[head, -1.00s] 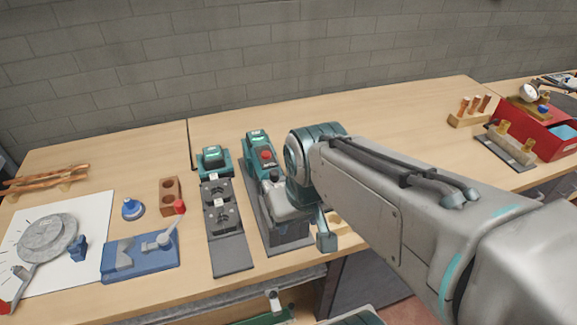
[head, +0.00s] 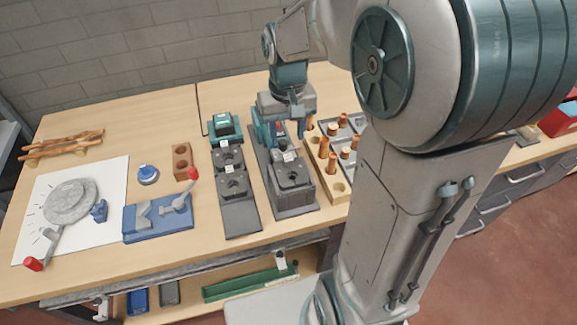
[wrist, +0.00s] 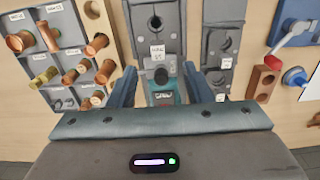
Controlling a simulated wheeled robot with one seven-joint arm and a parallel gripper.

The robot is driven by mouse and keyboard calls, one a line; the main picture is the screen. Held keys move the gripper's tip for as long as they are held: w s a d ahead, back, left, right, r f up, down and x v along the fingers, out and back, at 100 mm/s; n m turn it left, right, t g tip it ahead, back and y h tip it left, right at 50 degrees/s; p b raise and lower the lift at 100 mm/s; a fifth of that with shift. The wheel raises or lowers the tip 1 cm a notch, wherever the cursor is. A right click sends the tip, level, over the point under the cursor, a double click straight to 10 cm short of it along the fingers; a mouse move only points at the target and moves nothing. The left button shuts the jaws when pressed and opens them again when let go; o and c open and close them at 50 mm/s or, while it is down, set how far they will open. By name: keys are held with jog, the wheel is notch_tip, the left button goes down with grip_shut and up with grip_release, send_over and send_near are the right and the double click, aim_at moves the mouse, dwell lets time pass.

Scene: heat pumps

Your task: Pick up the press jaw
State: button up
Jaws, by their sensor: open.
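A grey press jaw (head: 291,176) with a hole in its middle lies on the dark stand in front of the teal press tool (head: 277,132). In the wrist view the jaw (wrist: 157,22) and its white label lie just beyond my fingers. Two similar grey jaws (head: 229,158) (head: 234,184) lie on the stand to the left, near the teal charger-like unit (head: 222,124). My gripper (head: 290,112) hangs over the press tool, behind the jaw. In the wrist view my gripper (wrist: 162,76) is open, its fingers either side of the tool, with nothing held.
A wooden block with copper fittings (head: 325,160) and a labelled grey tray (wrist: 65,60) stand close beside the tool. A blue vise-like fixture (head: 157,218) and a drilled brown block (head: 183,161) are to the left. The bench front edge is mostly clear.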

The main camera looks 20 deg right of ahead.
aim_at(288, 157)
notch_tip(288, 157, down, 4)
jog(key=shift+r, duration=0.1)
jog(key=shift+w+d+f+p, duration=0.15)
jog(key=shift+f+p, duration=0.25)
jog(key=shift+f, duration=0.9)
jog(key=shift+w+f+p, duration=0.15)
jog(key=shift+f+p, duration=0.2)
jog(key=shift+f, duration=0.9)
grip_shut()
